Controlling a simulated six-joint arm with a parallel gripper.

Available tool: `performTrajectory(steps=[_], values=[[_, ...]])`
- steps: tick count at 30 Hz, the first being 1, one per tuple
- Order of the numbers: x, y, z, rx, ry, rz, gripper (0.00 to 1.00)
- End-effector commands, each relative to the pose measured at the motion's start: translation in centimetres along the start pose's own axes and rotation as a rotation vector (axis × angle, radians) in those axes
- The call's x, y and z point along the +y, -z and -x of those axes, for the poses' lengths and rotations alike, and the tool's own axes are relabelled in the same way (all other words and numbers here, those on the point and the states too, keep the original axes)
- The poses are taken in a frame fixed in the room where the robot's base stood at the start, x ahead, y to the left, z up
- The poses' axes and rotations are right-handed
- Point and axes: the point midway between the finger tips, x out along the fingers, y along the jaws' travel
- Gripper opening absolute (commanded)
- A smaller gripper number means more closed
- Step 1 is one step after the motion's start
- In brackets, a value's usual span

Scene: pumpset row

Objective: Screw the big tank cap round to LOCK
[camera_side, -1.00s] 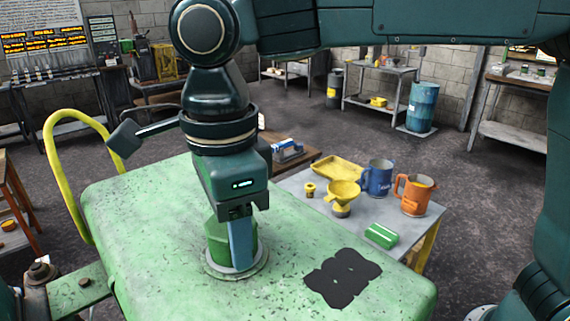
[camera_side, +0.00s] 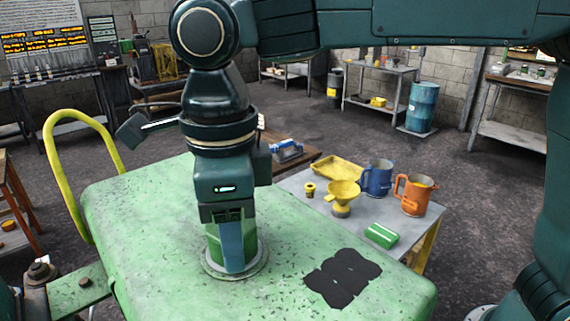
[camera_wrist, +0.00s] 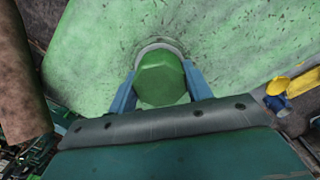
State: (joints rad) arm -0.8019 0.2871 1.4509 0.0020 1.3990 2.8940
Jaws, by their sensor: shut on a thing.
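The big green tank cap (camera_side: 215,254) sits in a pale metal ring (camera_side: 254,268) on top of the green tank (camera_side: 130,222). My gripper (camera_side: 234,262) points down over the cap, with its blue fingers on either side of it. In the wrist view the cap (camera_wrist: 162,78) is a faceted green knob between the two blue fingers, and my gripper (camera_wrist: 160,90) is shut on it. The front finger hides part of the cap in the side view. No LOCK mark can be read in either view.
A black patch (camera_side: 343,278) lies on the tank top, right of the cap.

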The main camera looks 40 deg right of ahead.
Motion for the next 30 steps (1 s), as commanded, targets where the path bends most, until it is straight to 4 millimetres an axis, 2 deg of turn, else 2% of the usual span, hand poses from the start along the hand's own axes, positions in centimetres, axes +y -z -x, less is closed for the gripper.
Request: performTrajectory(steps=[1, 21, 22, 25, 30], values=[[0.02, 0.10, -0.60, 0.015, -0.004, 0.000, 0.22], [0.02, 0.10, -0.70, 0.016, -0.003, -0.103, 0.22], [0.03, 0.11, -0.70, 0.016, -0.003, -0.103, 0.53], [0.03, 0.11, -0.67, 0.015, -0.003, -0.103, 0.73], [0.02, 0.08, -0.47, 0.010, -0.002, -0.102, 0.75]])
